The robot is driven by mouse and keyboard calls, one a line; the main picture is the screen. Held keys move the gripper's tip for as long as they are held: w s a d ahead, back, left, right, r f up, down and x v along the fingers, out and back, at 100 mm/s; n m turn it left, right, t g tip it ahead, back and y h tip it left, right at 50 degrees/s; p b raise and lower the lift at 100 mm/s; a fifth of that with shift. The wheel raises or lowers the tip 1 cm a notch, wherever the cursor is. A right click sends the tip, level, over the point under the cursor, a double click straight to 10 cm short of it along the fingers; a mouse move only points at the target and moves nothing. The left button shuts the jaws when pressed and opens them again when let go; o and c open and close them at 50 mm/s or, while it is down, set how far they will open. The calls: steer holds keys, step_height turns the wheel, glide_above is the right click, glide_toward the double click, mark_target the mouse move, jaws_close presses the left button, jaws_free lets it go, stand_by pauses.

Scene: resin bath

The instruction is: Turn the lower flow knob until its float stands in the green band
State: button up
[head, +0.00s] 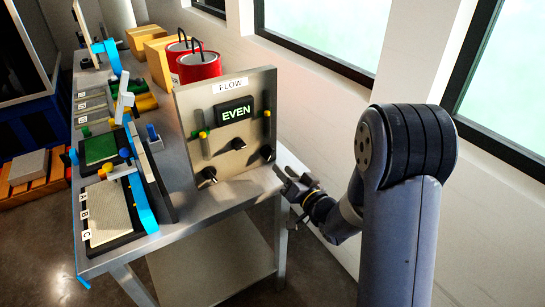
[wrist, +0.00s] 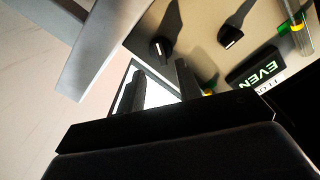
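The grey flow panel (head: 185,110) stands upright on the bench, with a lit EVEN display (head: 235,112). A left tube (head: 205,147) and a right tube (head: 267,128) carry green and yellow parts; float heights against the bands are too small to tell. Black knobs show at lower left (head: 209,174), middle (head: 238,144) and lower right (head: 267,152). My gripper (head: 284,178) is open and empty, just off the panel's lower right corner. In the wrist view, the lower right knob (wrist: 160,48) lies beyond my fingers (wrist: 160,88), apart from them; the middle knob (wrist: 230,38) is farther right.
Red cans (head: 199,68) stand behind the panel, with yellow boxes (head: 150,40) beyond. Trays, including one with a green pad (head: 100,148), and blue parts (head: 143,200) crowd the bench to the left. The wall and windows (head: 325,27) are at the right.

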mark_target(270, 156)
steer(key=x, duration=0.6)
steer(key=shift+w+a+p, duration=0.2)
steer(key=shift+w+p, duration=0.05)
steer(key=shift+p, duration=0.1)
steer(key=shift+c, duration=0.5)
jaws_close()
